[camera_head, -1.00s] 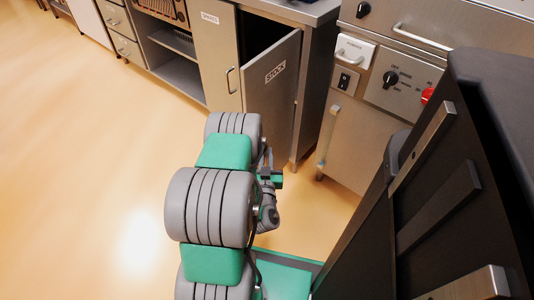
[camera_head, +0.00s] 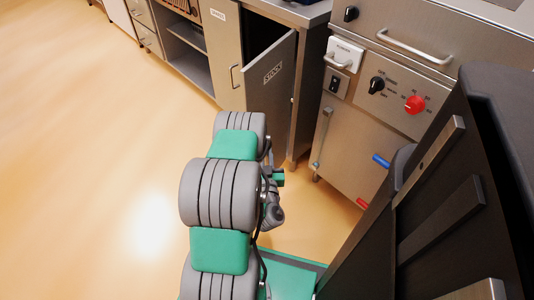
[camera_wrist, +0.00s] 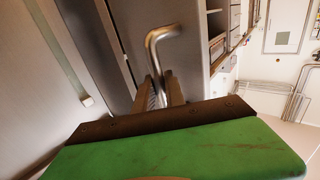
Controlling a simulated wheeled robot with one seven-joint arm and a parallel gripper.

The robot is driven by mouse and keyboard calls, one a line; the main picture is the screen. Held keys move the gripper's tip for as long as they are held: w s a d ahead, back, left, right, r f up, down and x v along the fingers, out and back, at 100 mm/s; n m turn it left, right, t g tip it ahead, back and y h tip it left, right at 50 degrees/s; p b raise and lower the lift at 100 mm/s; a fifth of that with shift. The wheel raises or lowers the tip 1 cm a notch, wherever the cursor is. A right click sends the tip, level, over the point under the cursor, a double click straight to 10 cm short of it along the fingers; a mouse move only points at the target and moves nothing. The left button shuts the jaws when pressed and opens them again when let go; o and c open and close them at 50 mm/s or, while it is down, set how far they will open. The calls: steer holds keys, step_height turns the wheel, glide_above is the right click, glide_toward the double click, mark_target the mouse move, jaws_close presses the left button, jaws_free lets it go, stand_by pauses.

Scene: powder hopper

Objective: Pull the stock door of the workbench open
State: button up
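The stock door (camera_head: 269,84), a steel panel labelled STOCK, stands ajar on the workbench (camera_head: 300,12). Its left edge is swung outward and a dark gap shows above and behind it. The lower part of the door is hidden by my arm in the head view. In the wrist view a bent metal bar handle (camera_wrist: 160,40) runs down between the fingers of my gripper (camera_wrist: 162,92). The fingers look closed around it, against a dark grey panel. My gripper is hidden behind my arm in the head view.
The closed spares door (camera_head: 221,50) is left of the stock door, with open shelves (camera_head: 188,62) farther left. A steel machine with a red knob (camera_head: 414,104) and a bar handle (camera_head: 414,46) stands close on the right. The floor at the left is clear.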

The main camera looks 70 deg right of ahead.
steer(key=o, duration=0.4)
steer(key=shift+s, duration=0.1)
steer(key=shift+o, duration=0.2)
steer(key=p+v, duration=0.1)
steer(key=v, duration=0.6)
steer(key=shift+a, duration=0.35)
steer(key=shift+s, duration=0.15)
